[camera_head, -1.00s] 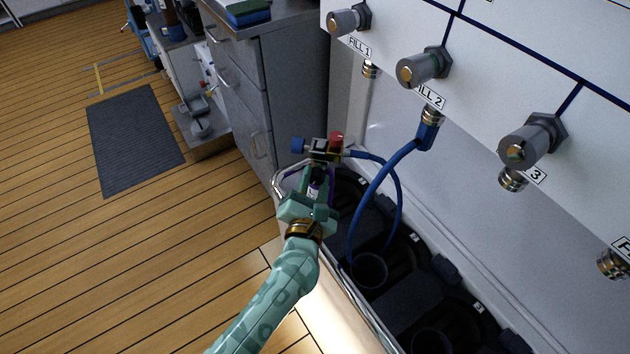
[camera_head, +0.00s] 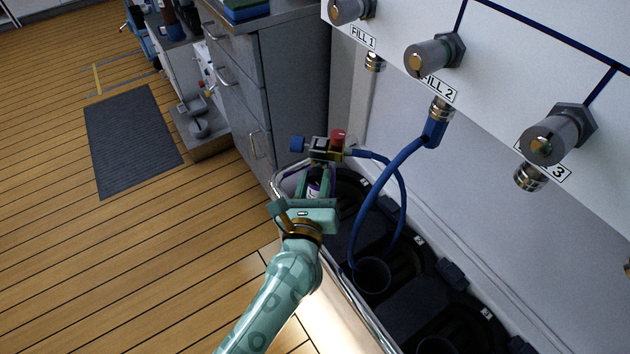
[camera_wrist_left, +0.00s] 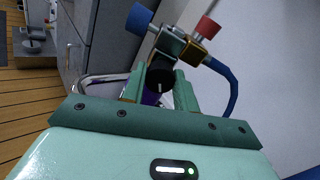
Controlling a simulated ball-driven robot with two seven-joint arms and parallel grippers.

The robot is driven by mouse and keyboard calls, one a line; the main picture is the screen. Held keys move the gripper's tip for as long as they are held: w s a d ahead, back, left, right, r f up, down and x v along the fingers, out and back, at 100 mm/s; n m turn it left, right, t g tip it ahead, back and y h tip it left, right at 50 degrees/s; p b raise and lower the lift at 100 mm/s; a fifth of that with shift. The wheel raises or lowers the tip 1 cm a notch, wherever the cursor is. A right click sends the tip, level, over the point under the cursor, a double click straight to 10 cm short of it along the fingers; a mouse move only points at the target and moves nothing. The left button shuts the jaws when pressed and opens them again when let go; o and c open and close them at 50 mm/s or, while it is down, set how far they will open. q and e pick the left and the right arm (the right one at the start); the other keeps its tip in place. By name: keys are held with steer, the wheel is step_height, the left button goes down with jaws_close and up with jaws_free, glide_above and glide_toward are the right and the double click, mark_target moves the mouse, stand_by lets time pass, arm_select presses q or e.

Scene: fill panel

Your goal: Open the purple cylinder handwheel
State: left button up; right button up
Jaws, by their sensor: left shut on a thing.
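A metal valve fitting (camera_head: 322,148) with a blue knob (camera_head: 297,145) and a red knob (camera_head: 337,138) sits just beyond the handwheel. My right gripper is not in view.
A blue hose (camera_head: 385,178) runs from the fitting and loops up to the FILL 2 connector on the white panel (camera_head: 510,70). Dark rack holders (camera_head: 372,274) line the wall at right. Grey drawers (camera_head: 285,90) stand behind. The wooden floor at left is open.

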arm_select(q)
steer(key=shift+f+n, duration=0.15)
steer(key=shift+n, duration=0.45)
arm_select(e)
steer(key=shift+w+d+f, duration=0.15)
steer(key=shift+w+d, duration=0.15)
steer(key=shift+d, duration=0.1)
arm_select(q)
steer(key=o, duration=1)
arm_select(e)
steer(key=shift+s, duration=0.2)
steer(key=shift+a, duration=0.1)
arm_select(q)
steer(key=shift+s+a, duration=0.1)
steer(key=shift+s, duration=0.25)
steer(key=s, duration=0.5)
steer(key=s+a+p, duration=0.1)
steer(key=s, duration=0.4)
steer(key=s+a, duration=0.1)
steer(key=s, duration=0.4)
steer(key=shift+s+a+r+p, duration=0.2)
steer(key=shift+a+r+p, duration=0.05)
steer(key=shift+p, duration=0.05)
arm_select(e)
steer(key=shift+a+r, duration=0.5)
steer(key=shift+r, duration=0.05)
